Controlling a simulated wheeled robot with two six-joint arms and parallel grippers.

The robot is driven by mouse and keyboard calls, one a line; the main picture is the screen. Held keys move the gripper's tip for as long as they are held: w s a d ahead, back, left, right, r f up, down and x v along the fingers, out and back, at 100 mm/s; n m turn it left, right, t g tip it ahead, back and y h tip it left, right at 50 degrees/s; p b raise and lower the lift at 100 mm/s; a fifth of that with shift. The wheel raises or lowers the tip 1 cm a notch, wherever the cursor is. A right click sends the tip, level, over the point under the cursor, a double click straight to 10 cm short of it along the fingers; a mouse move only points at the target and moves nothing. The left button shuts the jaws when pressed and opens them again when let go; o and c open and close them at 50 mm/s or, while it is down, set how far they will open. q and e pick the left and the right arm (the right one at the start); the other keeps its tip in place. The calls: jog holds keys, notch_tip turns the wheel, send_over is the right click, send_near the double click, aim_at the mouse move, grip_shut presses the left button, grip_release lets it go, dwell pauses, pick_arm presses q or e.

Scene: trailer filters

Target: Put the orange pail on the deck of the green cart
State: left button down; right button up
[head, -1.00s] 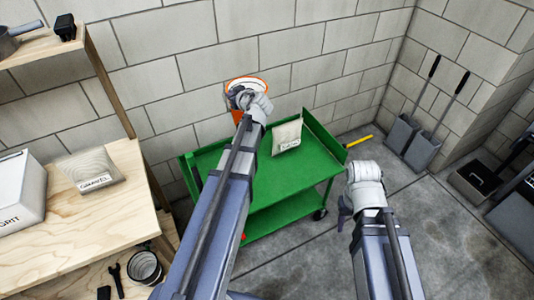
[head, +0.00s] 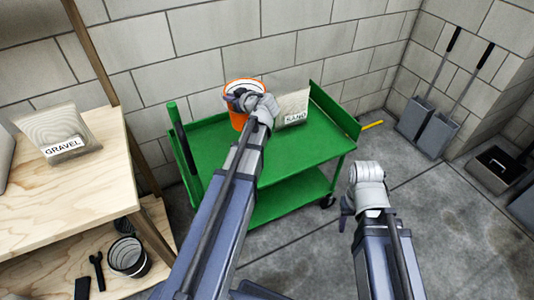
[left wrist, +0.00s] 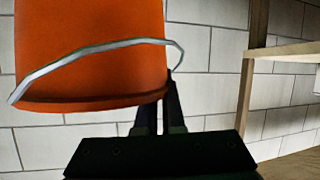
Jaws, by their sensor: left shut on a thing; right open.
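The orange pail (head: 238,121) has a pale inside and an orange rim. In the head view it appears over the back of the green cart's deck (head: 215,150), left of the sand bag. I cannot tell whether its base touches the deck. My left gripper (head: 242,101) is shut on the pail at its near side and partly hides it. In the left wrist view the pail (left wrist: 90,50) fills the upper left, with its grey wire handle across it and the gripper fingers (left wrist: 160,112) at its edge. My right gripper (head: 346,208) is open and empty, right of the cart.
A sand bag (head: 293,110) stands on the deck's back part. The deck's front is bare, partly behind my left arm. A wooden bench (head: 100,190) with a gravel bag (head: 58,135) is at left.

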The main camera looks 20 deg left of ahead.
pick_arm(q)
jog(key=shift+s+f+b, duration=0.2)
jog(key=shift+f+b, duration=0.45)
jog(key=shift+f, duration=0.5)
pick_arm(e)
jog(key=shift+f, duration=1.15)
pick_arm(q)
notch_tip(320, 180, down, 10)
jog(key=b, duration=1)
pick_arm(e)
notch_tip(320, 180, down, 10)
jog(key=shift+d, duration=0.1)
pick_arm(q)
jog(key=shift+f, duration=0.1)
jog(key=c, duration=1)
grip_release()
pick_arm(e)
jog(key=shift+f, duration=0.15)
